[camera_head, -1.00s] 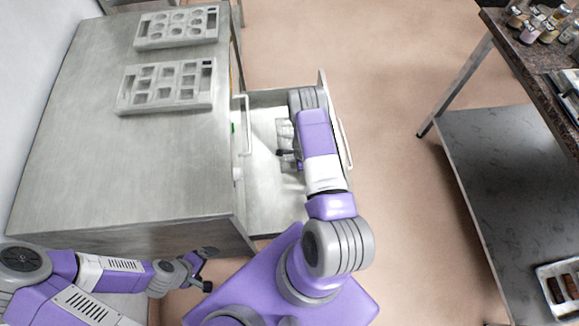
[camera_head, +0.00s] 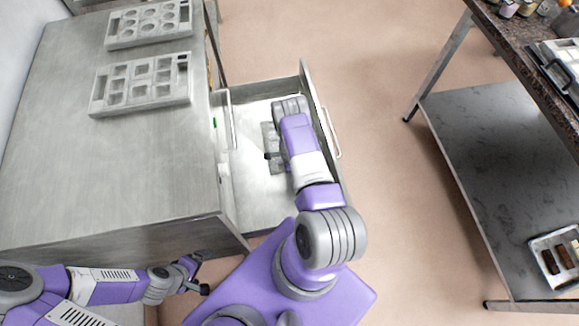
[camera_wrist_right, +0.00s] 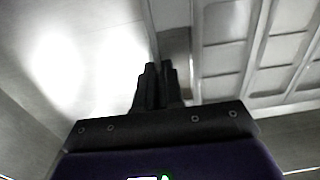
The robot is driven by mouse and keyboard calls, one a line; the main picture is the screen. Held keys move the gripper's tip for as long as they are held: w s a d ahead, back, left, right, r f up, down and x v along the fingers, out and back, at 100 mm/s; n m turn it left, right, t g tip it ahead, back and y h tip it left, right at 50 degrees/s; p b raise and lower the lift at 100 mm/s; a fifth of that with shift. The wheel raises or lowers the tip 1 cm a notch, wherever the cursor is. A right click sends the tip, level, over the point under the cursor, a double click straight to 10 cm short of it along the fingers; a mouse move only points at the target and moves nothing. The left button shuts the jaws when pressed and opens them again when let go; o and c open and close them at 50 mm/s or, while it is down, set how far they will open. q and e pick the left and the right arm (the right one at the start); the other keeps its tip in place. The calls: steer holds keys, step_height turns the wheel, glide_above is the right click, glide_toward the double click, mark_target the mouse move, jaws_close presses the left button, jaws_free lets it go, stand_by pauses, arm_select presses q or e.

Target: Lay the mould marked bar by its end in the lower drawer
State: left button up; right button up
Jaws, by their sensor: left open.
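A grey mould (camera_head: 268,134) is in the open drawer (camera_head: 250,205), partly hidden under my right arm. In the right wrist view, the mould (camera_wrist_right: 225,60) fills the right side with rectangular cavities, and its marking cannot be read. My right gripper (camera_wrist_right: 158,78) reaches down into the drawer. Its fingers are close together at the mould's end edge and look shut on it. Whether the mould rests fully on the drawer floor cannot be told. My left gripper (camera_head: 200,274) is open and empty, low beside the cabinet's front corner.
Two other moulds, one with round cavities (camera_head: 148,24) and one with square ones (camera_head: 141,83), lie on the metal cabinet top (camera_head: 90,160). A stone-topped table (camera_head: 530,75) with a lower shelf (camera_head: 480,160) stands right. Floor between is clear.

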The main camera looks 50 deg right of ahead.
steer(key=o, duration=0.5)
steer(key=shift+c, duration=0.2)
steer(key=shift+r, duration=0.1)
steer(key=shift+r+p, duration=0.3)
steer(key=shift+p, duration=0.1)
step_height(320, 180, up, 12)
steer(key=p, duration=0.3)
steer(key=shift+f, duration=0.25)
steer(key=shift+s, duration=0.1)
